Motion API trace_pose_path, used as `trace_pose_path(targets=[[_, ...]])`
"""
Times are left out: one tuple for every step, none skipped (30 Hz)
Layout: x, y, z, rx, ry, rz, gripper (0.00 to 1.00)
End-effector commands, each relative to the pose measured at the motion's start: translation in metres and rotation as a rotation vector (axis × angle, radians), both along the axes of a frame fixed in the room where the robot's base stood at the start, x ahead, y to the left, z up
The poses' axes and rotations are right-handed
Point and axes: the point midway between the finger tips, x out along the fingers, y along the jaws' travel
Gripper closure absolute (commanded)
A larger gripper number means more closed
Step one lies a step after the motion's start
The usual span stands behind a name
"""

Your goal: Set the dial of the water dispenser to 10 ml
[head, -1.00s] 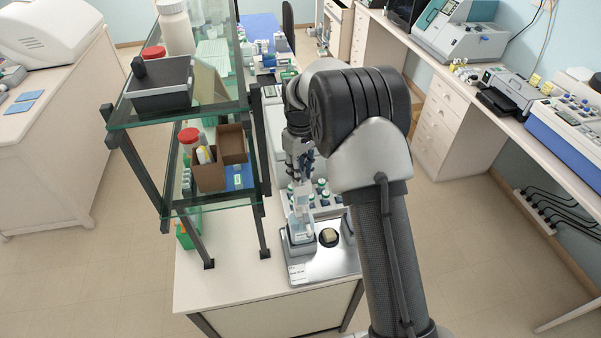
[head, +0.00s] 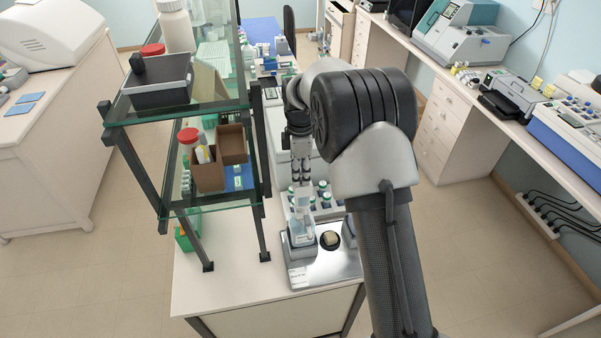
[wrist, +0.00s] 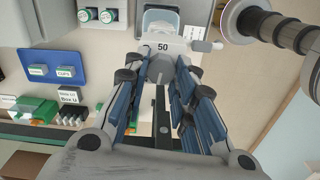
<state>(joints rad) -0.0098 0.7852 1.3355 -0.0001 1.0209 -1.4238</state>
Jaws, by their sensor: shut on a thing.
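The water dispenser (head: 301,235) stands on the near end of the bench, pale with a clear lower part, and its base rests by the steel plate. In the wrist view the white top of the dispenser (wrist: 163,47) carries the number 50. My gripper (wrist: 160,69) is shut on the dial, a small grey-white part just below that number. The fingertips hide most of the dial, so I cannot tell its pointer. In the head view my gripper (head: 302,182) reaches straight down onto the dispenser top.
A glass shelf rack (head: 180,112) stands close on the left. Several green-capped bottles (head: 324,190) stand behind the dispenser. In the wrist view, a blue tray (wrist: 55,66) lies at left.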

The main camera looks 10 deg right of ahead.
Motion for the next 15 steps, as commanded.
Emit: trace_pose_path(targets=[[0.0000,0.0003,0.0001,0.000,-0.001,0.026,1.00],[-0.0001,0.0003,0.0001,0.000,-0.001,0.043,1.00],[-0.0002,0.0002,0.0001,0.000,-0.001,0.061,1.00],[-0.0002,0.0003,0.0002,0.000,-0.001,0.074,1.00],[-0.0003,0.0002,0.0002,0.000,-0.001,0.085,1.00],[-0.0004,0.0003,0.0002,0.000,-0.001,0.100,1.00],[-0.0004,0.0003,0.0003,0.000,-0.001,0.109,1.00],[-0.0005,0.0003,0.0003,0.000,-0.001,0.117,1.00],[-0.0005,0.0003,0.0003,0.000,-0.001,0.127,1.00],[-0.0005,0.0003,0.0003,0.000,-0.001,0.133,1.00],[-0.0005,0.0003,0.0003,0.000,-0.001,0.137,1.00],[-0.0006,0.0003,0.0004,0.000,-0.001,0.142,1.00],[-0.0006,0.0003,0.0004,0.000,-0.001,0.146,1.00],[-0.0006,0.0002,0.0004,0.000,-0.001,0.149,1.00],[-0.0006,0.0002,0.0004,0.000,-0.001,0.151,1.00]])
